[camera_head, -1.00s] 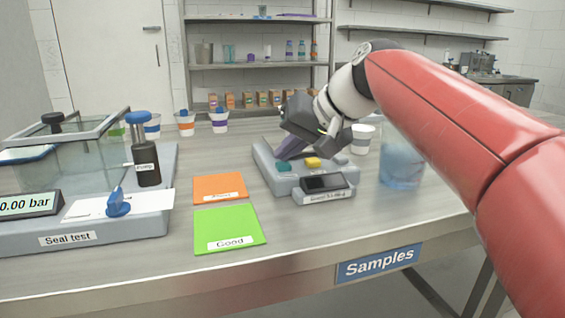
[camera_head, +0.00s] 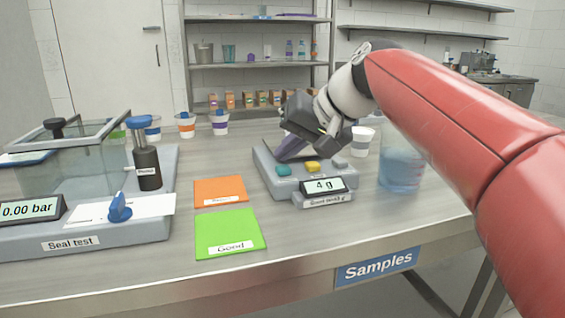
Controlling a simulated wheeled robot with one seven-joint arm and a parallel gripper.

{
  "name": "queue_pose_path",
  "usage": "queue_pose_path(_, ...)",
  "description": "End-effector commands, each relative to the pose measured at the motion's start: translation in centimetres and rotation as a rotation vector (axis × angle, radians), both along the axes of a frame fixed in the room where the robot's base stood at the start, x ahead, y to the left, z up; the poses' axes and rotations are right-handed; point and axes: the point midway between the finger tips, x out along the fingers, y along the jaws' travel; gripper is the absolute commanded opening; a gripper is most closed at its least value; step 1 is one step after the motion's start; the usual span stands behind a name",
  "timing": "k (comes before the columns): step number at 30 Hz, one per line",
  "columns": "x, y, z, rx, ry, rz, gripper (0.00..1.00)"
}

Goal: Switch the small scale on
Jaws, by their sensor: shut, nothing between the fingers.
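The small scale (camera_head: 268,185) stands on the table, right of the coloured squares. Its display (camera_head: 323,186) is lit and reads "4 g". I cannot tell whether the fingertips touch the scale. My gripper hides part of the scale's top.
A seal test device (camera_head: 70,243) with a lidded clear chamber stands on the left. An orange square (camera_head: 220,191) and a green square (camera_head: 229,233) lie between it and the scale. Several cups stand behind. A clear container of bluish liquid (camera_head: 400,172) is right of the scale.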

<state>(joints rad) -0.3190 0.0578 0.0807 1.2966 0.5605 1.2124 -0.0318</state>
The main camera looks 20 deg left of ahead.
Motion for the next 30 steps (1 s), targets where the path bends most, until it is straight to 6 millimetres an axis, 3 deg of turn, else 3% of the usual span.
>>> queue_pose_path(5,0.0,0.0,0.2,0.000,0.000,0.000,0.00)
queue_pose_path(18,0.0,0.0,4.6,0.000,-0.001,-0.001,0.00)
queue_pose_path(30,0.0,0.0,6.0,0.000,0.000,0.000,0.00)
